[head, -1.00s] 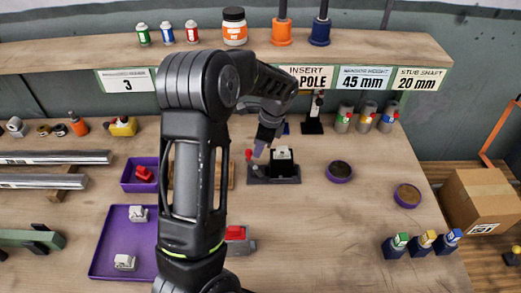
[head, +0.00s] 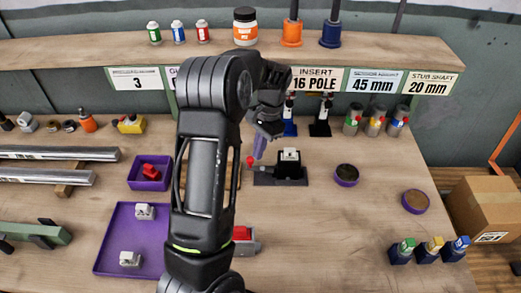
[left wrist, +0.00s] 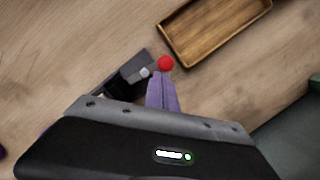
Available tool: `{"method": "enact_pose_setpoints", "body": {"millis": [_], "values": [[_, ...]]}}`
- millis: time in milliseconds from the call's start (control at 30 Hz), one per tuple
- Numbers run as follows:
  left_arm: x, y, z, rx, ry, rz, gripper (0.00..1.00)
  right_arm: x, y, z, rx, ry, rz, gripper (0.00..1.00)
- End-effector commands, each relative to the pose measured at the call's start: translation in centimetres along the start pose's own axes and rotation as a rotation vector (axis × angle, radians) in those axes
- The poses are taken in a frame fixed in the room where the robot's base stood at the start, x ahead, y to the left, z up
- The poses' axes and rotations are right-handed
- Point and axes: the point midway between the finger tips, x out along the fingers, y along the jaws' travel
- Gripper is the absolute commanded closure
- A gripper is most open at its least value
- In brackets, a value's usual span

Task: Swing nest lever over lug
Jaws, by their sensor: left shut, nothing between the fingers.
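The nest is a dark base (head: 292,182) carrying a black block with a white part on top (head: 290,156). Its lever ends in a red knob (head: 250,161) at the left end of the base. My left gripper (head: 258,155) has slim purple fingers, shut and empty, pointing down beside the knob. In the left wrist view the shut fingertips (left wrist: 161,76) are right at the red knob (left wrist: 166,63); I cannot tell whether they touch. The base (left wrist: 125,78) is partly hidden behind the gripper body there. I cannot make out the lug. My right gripper is not in view.
A wooden tray (left wrist: 215,32) lies near the knob; my arm mostly hides it in the head view. A purple bin with a red part (head: 133,175) and a large purple tray (head: 113,262) are at left. Two round purple dishes (head: 346,183) (head: 415,210) stand right of the nest.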

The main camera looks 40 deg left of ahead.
Motion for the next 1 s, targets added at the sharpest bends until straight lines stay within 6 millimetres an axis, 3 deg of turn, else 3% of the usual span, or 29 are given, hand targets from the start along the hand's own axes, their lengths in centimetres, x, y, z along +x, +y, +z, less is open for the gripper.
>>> {"method": "enact_pose_setpoints", "body": {"millis": [800,1000], "values": [[0.1,0.0,0.3,0.007,0.0,-0.002,1.0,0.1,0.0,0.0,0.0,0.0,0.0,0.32],[-1.0,-0.1,0.2,0.007,0.002,-0.003,1.0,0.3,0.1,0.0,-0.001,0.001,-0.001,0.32]]}}
